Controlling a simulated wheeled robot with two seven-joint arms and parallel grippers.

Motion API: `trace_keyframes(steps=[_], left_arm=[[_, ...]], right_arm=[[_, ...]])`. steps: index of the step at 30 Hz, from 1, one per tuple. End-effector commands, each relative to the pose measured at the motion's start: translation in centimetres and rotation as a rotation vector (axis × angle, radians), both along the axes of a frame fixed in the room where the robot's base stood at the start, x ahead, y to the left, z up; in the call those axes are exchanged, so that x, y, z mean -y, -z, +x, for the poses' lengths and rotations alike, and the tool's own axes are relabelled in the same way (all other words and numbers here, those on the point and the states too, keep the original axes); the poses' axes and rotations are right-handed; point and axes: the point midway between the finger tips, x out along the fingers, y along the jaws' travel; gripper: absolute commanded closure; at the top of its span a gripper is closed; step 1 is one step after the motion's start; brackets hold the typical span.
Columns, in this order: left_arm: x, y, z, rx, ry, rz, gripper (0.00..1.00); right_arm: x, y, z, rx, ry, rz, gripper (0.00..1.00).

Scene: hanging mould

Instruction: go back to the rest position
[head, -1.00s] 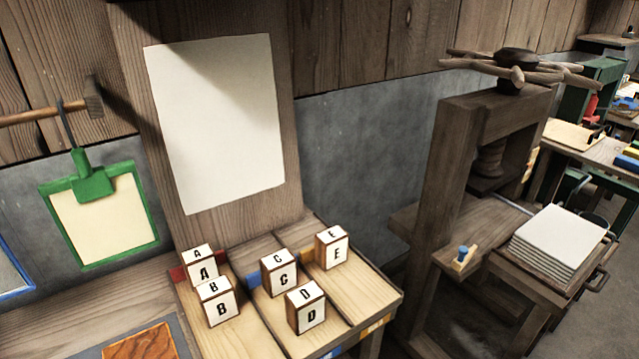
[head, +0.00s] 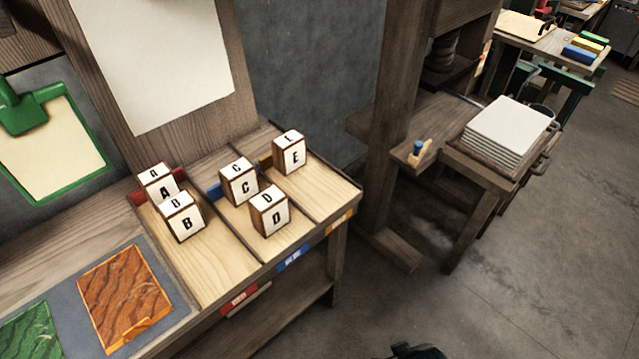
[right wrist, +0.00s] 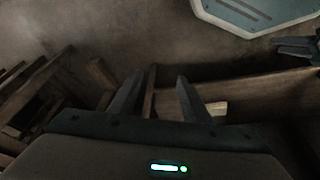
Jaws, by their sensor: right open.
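My right gripper (right wrist: 160,98) shows in the right wrist view with its two dark fingers apart and nothing between them. It is beside the wooden bench's edge, over the floor. A dark pronged part at the right edge of that view looks like my left gripper (right wrist: 297,47); its jaws are not clear. In the head view, a dark piece at the bottom edge looks like part of my right arm. Lettered blocks stand on the bench (head: 225,262): A (head: 160,188), B (head: 183,222), C (head: 240,186), D (head: 270,215) and E (head: 290,157). No gripper touches them.
A wooden press (head: 395,130) stands right of the bench, beside a stack of white sheets (head: 503,128). A white sheet (head: 160,75) hangs on the board behind the blocks. Open floor (head: 520,270) lies at right.

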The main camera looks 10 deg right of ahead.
Motion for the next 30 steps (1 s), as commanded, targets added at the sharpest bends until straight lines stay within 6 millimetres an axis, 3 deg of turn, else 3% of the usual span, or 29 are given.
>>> trace_keyframes(steps=[3,8,18,24,30], left_arm=[[0.0,0.0,0.0,0.000,0.000,0.000,0.60],[0.0,0.0,0.0,0.000,0.000,0.000,0.60],[0.0,0.0,0.0,-0.001,0.000,0.000,0.60],[0.0,0.0,0.0,-0.001,0.000,0.000,0.60],[0.0,0.0,0.0,-0.001,0.000,0.000,0.60]], right_arm=[[-0.5,4.7,0.5,0.008,-0.005,0.006,0.56],[-1.0,10.8,0.5,0.032,-0.013,0.017,0.56],[-1.9,22.0,-2.7,0.080,-0.033,0.041,0.56],[-1.9,26.3,-5.5,0.108,-0.044,0.052,0.56],[-1.9,28.0,-7.1,0.124,-0.050,0.058,0.56]])
